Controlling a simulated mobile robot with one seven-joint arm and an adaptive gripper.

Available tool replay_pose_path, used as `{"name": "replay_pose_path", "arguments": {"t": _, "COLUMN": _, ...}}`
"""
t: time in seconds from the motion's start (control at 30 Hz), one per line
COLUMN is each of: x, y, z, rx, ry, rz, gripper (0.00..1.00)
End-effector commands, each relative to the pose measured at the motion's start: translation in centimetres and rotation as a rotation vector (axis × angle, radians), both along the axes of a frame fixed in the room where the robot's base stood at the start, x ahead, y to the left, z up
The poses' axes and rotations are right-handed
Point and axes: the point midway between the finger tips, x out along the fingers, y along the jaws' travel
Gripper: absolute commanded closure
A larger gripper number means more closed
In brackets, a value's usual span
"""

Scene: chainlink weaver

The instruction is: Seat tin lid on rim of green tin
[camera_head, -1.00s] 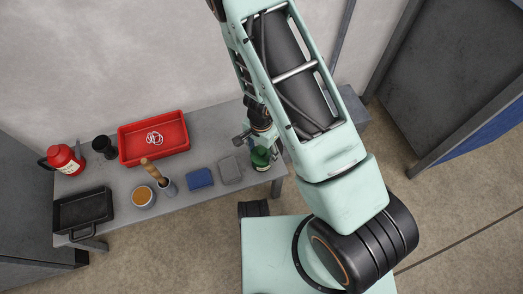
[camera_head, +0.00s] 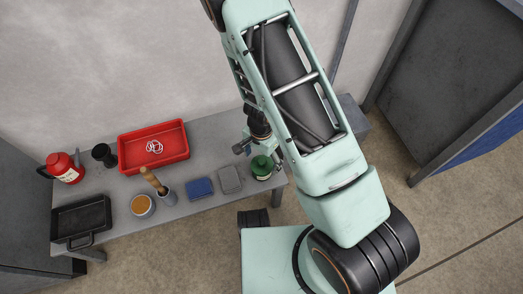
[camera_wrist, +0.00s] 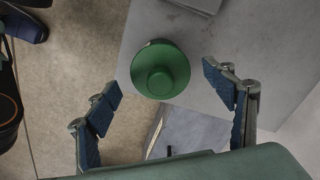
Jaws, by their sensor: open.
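The green tin (camera_head: 262,170) stands upright near the right end of the table, with a pale label on its side. In the wrist view, a round green lid (camera_wrist: 160,72) with a raised centre knob covers the tin's top from above. A thin sliver of the tin's side shows at its upper edge. The lid looks roughly level, but I cannot tell whether it sits fully on the rim. My gripper (camera_wrist: 163,97) is open and empty. Its blue-padded fingers are wide apart, below and to either side of the lid in the picture, not touching it.
A grey block (camera_head: 229,180) and a blue block (camera_head: 200,188) lie left of the tin.

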Motion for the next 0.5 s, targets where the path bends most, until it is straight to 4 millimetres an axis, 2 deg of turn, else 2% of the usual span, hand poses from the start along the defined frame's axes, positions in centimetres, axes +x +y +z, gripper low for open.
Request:
{"name": "replay_pose_path", "arguments": {"t": 0.3, "x": 0.1, "y": 0.2, "z": 5.9, "rx": 0.002, "ry": -0.006, "rz": 0.004, "gripper": 0.24}}
{"name": "replay_pose_path", "arguments": {"t": 0.5, "x": 0.1, "y": 0.1, "z": 9.1, "rx": 0.001, "ry": -0.003, "rz": 0.001, "gripper": 0.24}}
